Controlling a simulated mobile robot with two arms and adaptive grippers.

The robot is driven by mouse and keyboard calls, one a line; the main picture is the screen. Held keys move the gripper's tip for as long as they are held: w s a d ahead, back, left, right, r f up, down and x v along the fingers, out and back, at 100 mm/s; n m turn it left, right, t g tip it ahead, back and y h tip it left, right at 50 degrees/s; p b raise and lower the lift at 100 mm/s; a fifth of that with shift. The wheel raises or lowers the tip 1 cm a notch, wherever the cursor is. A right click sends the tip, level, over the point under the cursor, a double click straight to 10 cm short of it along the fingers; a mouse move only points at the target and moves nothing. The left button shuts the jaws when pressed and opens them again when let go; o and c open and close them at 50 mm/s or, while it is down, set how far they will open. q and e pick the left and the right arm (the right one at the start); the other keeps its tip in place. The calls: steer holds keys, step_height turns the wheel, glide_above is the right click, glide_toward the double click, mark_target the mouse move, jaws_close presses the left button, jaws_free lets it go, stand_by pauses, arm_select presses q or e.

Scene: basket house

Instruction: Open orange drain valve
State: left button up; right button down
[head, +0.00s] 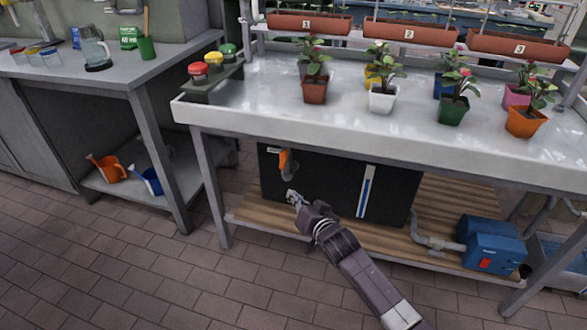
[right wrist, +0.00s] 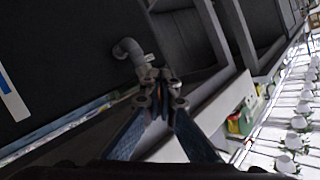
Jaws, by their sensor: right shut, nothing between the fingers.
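The orange drain valve handle (head: 286,161) sits high on the left part of the front of a black tank (head: 325,190) under the potting table. My right gripper (head: 292,196) is shut and empty, a little below the valve in the head view. In the right wrist view its closed fingertips (right wrist: 168,84) are just below the elbow; I cannot tell whether they touch. My left gripper is out of view.
The tank stands on a wooden slat shelf (head: 250,217) with a blue pump (head: 490,243) to the right. A table leg (head: 211,190) rises left of the tank. Potted plants stand on the white tabletop (head: 280,105) above. The tiled floor (head: 130,270) in front is clear.

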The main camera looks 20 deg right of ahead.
steer(key=s+d+r+m+t+b, duration=0.35)
steer(key=d+m, duration=0.35)
steer(key=m, duration=0.5)
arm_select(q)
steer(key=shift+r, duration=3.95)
arm_select(e)
steer(key=b, duration=0.2)
glide_toward(283, 161)
steer(key=d+r, duration=0.3)
steer(key=d, duration=0.1)
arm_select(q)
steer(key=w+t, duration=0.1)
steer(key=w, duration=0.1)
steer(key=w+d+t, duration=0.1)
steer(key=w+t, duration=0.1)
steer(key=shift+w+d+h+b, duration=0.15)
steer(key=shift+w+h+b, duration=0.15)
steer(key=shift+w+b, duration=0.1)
arm_select(e)
steer(key=shift+m, duration=0.4)
steer(key=w+a, duration=0.1)
steer(key=w, duration=0.1)
steer(key=w+a, duration=0.1)
steer(key=a, duration=0.1)
steer(key=shift+w+a+r, duration=0.2)
steer(key=shift+w+r, duration=0.2)
